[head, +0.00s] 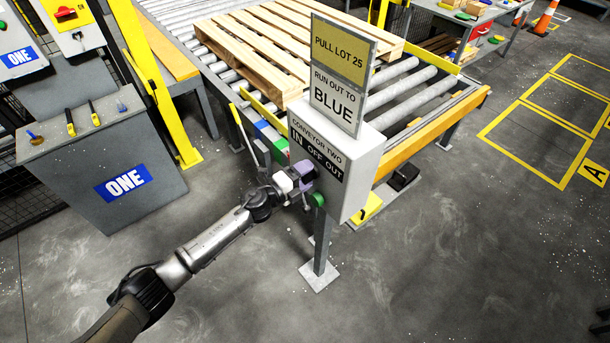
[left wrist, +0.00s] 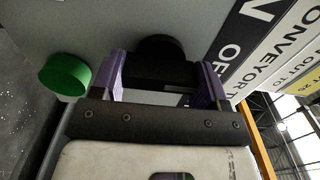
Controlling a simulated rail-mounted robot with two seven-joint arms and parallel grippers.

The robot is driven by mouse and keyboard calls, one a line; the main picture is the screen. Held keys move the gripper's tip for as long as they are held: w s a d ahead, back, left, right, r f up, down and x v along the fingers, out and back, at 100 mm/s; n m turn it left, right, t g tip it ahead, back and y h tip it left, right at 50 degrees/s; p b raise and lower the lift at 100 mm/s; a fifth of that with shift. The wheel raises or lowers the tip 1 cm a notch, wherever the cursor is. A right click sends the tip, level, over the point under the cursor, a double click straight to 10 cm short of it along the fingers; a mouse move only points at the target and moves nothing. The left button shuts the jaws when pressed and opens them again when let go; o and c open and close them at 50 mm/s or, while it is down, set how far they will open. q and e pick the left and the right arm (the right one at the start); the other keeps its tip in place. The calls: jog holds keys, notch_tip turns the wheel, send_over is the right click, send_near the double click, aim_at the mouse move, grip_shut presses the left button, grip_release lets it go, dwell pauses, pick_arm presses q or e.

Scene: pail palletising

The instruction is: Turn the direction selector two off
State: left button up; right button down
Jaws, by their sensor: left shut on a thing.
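The conveyor two box (head: 358,172) stands on a grey post, with a label reading "IN OFF OUT". My left gripper (head: 303,177) is at the front face of this box, just below the label. In the left wrist view the purple fingers of my left gripper (left wrist: 161,78) are shut on the black direction selector two (left wrist: 160,47). In the head view the gripper hides the selector. I cannot tell which way the selector points. My right gripper is in neither view.
A green button (head: 318,199) sits beside the gripper on the box; it also shows in the left wrist view (left wrist: 65,74). A sign (head: 340,75) rises above the box. Behind is a roller conveyor (head: 395,98) with a wooden pallet (head: 265,45). Console ONE (head: 140,150) stands left.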

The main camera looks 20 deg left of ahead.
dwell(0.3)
pick_arm(q)
jog(key=o, duration=0.9)
jog(key=shift+o, duration=0.2)
jog(key=shift+s+a, duration=0.15)
jog(key=shift+s, duration=0.05)
jog(key=v, duration=1.3)
jog(key=shift+s, duration=0.15)
jog(key=shift+a, duration=0.1)
